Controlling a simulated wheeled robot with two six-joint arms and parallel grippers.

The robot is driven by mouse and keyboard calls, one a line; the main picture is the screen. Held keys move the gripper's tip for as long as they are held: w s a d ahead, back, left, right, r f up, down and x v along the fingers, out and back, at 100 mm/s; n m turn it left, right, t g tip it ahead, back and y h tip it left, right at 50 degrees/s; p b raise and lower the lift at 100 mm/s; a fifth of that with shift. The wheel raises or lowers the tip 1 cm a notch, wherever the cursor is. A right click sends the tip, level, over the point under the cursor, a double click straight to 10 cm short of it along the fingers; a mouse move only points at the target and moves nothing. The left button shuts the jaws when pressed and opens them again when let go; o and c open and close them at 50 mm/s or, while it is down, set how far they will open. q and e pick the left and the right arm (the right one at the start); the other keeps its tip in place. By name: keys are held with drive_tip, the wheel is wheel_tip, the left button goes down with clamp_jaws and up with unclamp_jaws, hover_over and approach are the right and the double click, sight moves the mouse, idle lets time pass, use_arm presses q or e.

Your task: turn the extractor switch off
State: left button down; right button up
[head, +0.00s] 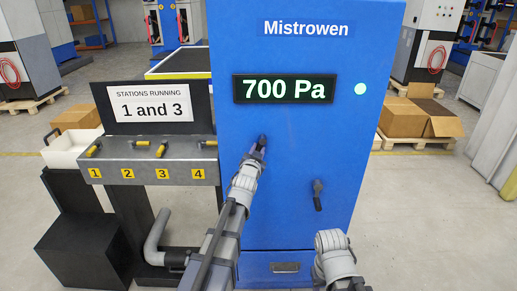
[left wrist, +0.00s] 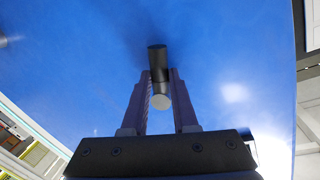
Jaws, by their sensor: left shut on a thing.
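The extractor is a tall blue cabinet (head: 290,135) labelled Mistrowen. Its display (head: 290,89) reads 700 Pa and a round green lamp (head: 361,89) is lit. My left gripper (head: 260,146) is at the cabinet front, below the display, and mostly hides the switch there. In the left wrist view, the black switch lever (left wrist: 157,57) with a pale grey round end stands between the two fingers of the left gripper (left wrist: 160,90), which are shut on it. My right arm shows at the lower right of the head view, but its fingers do not show.
A second black handle (head: 317,194) is lower right on the cabinet. At left, a grey panel (head: 150,172) carries yellow levers numbered 1 to 4, below a sign (head: 150,104) reading stations running 1 and 3. A grey pipe (head: 155,240) stands below. Cardboard boxes (head: 402,118) sit behind at right.

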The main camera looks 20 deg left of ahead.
use_arm(q)
drive_tip(key=m+p, duration=0.1)
drive_tip(key=m, duration=0.2)
drive_tip(key=a+r+m+g+y+p, duration=0.1)
drive_tip(key=m+p, duration=0.1)
drive_tip(key=r+m+p, duration=0.1)
drive_tip(key=m, duration=0.2)
drive_tip(key=shift+s+a+r+m+g+y, duration=0.2)
drive_tip(key=shift+r+m+g+y, duration=0.1)
drive_tip(key=shift+y, duration=0.1)
drive_tip(key=shift+r+m+y+p, duration=0.2)
drive_tip(key=shift+m+p, duration=0.15)
drive_tip(key=shift+m, duration=0.25)
drive_tip(key=shift+r+m+y+p, duration=0.1)
drive_tip(key=shift+m+y+p, duration=0.15)
drive_tip(key=shift+m, duration=0.35)
drive_tip(key=c, duration=0.7)
unclamp_jaws()
